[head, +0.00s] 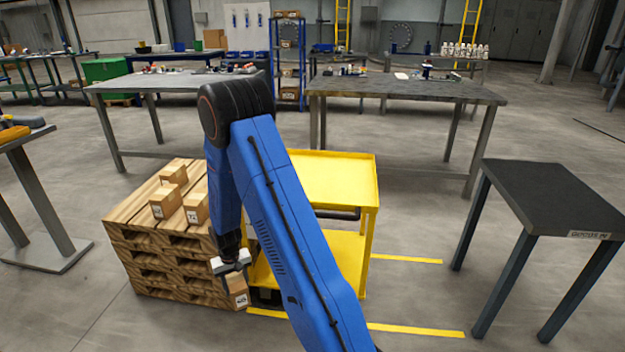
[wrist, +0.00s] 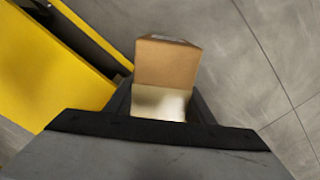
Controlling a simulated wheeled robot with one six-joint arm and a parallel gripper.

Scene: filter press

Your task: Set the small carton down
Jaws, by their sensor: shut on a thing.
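My gripper (head: 234,268) is shut on a small brown carton (head: 238,291) with a white label. It holds the carton in front of the pallet stack's near right corner, beside the yellow cart. In the wrist view the carton (wrist: 167,65) sits between the dark fingers (wrist: 160,103), with grey floor and the yellow cart's edge behind it. The picture does not show the carton resting on any surface. Several other small cartons (head: 163,204) stand on top of the wooden pallet stack (head: 135,212).
The yellow cart (head: 345,175) stands right of the pallets, its upper tray empty where visible; my arm hides part of it. A dark-topped table (head: 550,195) stands at the right. Workbenches (head: 400,88) stand behind. Yellow floor lines (head: 415,330) and open floor lie between cart and dark table.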

